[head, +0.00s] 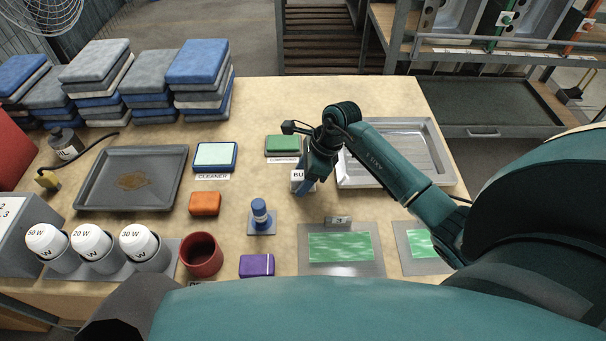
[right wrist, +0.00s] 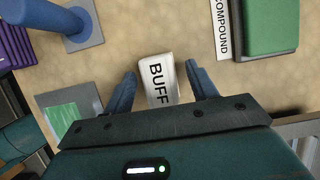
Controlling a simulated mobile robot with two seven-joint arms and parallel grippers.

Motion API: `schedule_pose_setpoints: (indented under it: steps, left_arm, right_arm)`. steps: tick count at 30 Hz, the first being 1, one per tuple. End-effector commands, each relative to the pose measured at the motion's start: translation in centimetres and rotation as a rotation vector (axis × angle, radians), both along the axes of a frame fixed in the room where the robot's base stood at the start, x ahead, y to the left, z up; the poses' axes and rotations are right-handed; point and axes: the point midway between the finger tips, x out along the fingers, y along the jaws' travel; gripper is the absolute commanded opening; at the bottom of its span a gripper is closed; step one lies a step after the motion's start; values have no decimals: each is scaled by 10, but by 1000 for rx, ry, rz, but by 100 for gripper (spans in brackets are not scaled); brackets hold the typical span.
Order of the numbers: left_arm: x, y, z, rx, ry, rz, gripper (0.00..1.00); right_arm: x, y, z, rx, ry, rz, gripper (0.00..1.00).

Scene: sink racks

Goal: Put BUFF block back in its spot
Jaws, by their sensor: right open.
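The BUFF block (right wrist: 159,68) is white with black lettering. In the right wrist view it lies on the tan tabletop between the two blue fingers of my right gripper (right wrist: 160,85). The fingers are open, with a visible gap on each side of the block. In the head view the block (head: 296,180) is partly hidden behind my right gripper (head: 306,186), left of the metal tray. My left gripper is not in view.
A green block (head: 283,145) with a COMPOUND label (right wrist: 222,28) sits behind it. A light-blue CLEANER block (head: 215,156), orange block (head: 205,203), blue knobbed piece (head: 260,212) and purple block (head: 257,265) are to the left. A metal tray (head: 440,172) is at right.

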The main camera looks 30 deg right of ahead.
Motion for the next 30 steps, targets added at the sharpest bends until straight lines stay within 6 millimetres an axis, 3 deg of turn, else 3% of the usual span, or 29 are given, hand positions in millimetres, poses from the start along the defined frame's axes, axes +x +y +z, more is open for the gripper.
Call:
schedule_pose_setpoints:
  steps: [18,30]
  left_arm:
    - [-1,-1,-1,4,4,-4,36]
    - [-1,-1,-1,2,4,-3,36]
  right_arm:
    - [-18,-39,101,-1,-1,1,57]
    - [-20,-42,112,1,0,0,57]
